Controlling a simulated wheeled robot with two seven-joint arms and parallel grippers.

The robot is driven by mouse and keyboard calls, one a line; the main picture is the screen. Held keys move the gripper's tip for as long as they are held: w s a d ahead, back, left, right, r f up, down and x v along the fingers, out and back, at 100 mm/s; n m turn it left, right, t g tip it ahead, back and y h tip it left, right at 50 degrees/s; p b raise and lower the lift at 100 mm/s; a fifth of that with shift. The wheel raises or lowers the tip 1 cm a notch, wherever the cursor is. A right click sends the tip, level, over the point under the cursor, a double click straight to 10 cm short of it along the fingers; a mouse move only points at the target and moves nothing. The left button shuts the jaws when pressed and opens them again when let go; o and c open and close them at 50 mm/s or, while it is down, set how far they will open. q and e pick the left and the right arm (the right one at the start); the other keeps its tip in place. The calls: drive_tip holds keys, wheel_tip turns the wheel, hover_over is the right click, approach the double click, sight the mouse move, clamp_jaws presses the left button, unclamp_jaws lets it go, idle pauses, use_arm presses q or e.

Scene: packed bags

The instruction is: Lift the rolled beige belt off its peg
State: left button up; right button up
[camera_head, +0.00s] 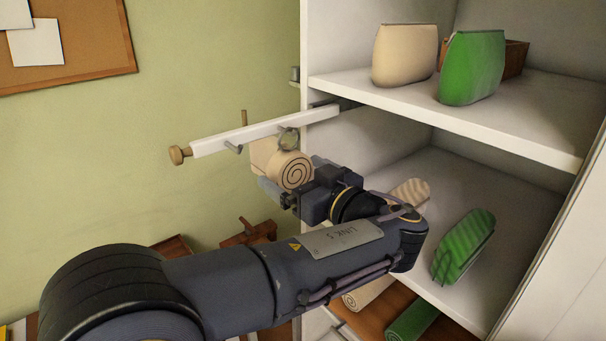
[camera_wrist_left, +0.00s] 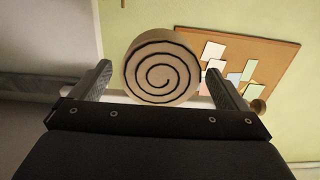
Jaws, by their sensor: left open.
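I see a gap on the left finger's side; contact on the right cannot be told. My right gripper is not in view.
The white shelf unit (camera_head: 446,112) stands to the right. A cream bag (camera_head: 405,55) and a green bag (camera_head: 472,68) are on its upper shelf; a green roll (camera_head: 463,246) lies lower. A wooden knob (camera_head: 179,155) ends the rail. A cork board (camera_head: 85,50) hangs on the wall.

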sight(296, 166)
use_arm(q)
drive_tip(key=shift+p+x, duration=0.7)
drive_tip(key=shift+x, duration=1.9)
drive_tip(key=c, duration=1.2)
drive_tip(key=shift+o, duration=0.2)
drive_tip(key=shift+r, duration=0.2)
drive_tip(key=shift+r, duration=0.6)
drive_tip(key=shift+b+v, duration=0.9)
drive_tip(key=shift+v, duration=0.3)
drive_tip(key=shift+b+v, duration=0.65)
drive_tip(key=shift+v, duration=0.7)
